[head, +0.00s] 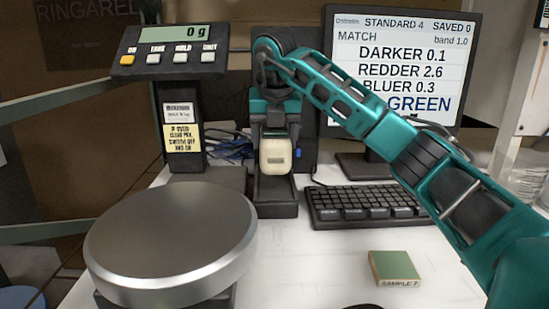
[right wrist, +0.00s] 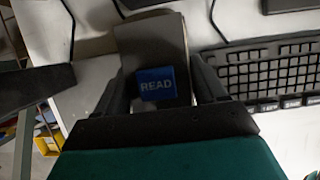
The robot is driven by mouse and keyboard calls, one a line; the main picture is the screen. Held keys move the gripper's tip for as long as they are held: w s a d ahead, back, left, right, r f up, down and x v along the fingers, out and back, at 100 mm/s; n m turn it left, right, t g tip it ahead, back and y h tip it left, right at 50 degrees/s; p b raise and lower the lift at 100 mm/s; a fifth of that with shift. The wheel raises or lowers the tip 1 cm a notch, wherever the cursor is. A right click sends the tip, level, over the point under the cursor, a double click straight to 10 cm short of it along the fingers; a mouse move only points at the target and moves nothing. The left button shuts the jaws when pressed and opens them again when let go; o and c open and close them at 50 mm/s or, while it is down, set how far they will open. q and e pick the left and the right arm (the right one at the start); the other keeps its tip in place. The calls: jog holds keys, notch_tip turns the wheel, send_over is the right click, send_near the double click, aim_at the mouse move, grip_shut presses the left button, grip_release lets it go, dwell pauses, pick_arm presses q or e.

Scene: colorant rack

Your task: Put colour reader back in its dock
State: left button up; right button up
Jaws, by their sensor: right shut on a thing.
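The colour reader (head: 275,156) has a cream front end in the head view. In the right wrist view the colour reader (right wrist: 153,45) shows a dark body with a blue READ button. My right gripper (head: 275,125) points down and is shut on it, one finger on each side. The dark dock (head: 276,210) stands on the table below and around the reader. The reader looks upright over the dock; I cannot tell whether it touches the dock floor. My left gripper is not in view.
A scale with a round metal pan (head: 170,240) and a display (head: 172,50) reading 0 g stands at left. A keyboard (head: 365,205) and a monitor (head: 405,75) are at right. A green sample block (head: 395,267) lies in front, with clear white table around it.

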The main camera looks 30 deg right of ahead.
notch_tip(320, 180, down, 3)
jog(key=shift+f+b, duration=0.2)
jog(key=shift+b, duration=0.15)
jog(key=shift+f, duration=0.25)
jog(key=shift+f, duration=0.15)
jog(key=o, duration=1.7)
jog(key=shift+o, duration=0.2)
